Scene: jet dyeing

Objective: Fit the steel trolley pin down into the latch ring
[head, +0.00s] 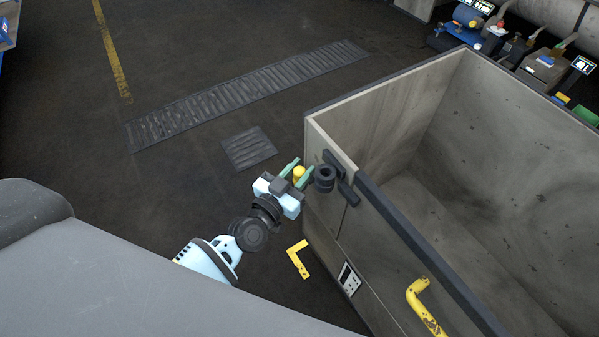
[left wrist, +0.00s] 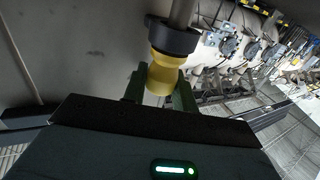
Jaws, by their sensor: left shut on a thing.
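My left gripper (head: 299,172) is shut on the yellow grip of the trolley pin (head: 299,174), beside the near-left corner of the trolley. The dark latch ring (head: 325,178) is on the trolley's outer wall, just right of the fingertips. In the head view the yellow grip is beside the ring, not over its opening. The left wrist view shows the yellow grip (left wrist: 163,76) between the fingers, with a dark collar and a steel shaft beyond it. I cannot tell whether that collar belongs to the pin or is the ring. The shaft's tip is out of frame. My right gripper is not in view.
The large grey-beige trolley (head: 400,222) has a dark rim and looks empty. A yellow handle (head: 424,306) is on its near side. A yellow corner mark (head: 298,260) lies on the floor. Floor gratings (head: 248,148) lie to the left. Machinery (head: 545,65) stands behind the trolley.

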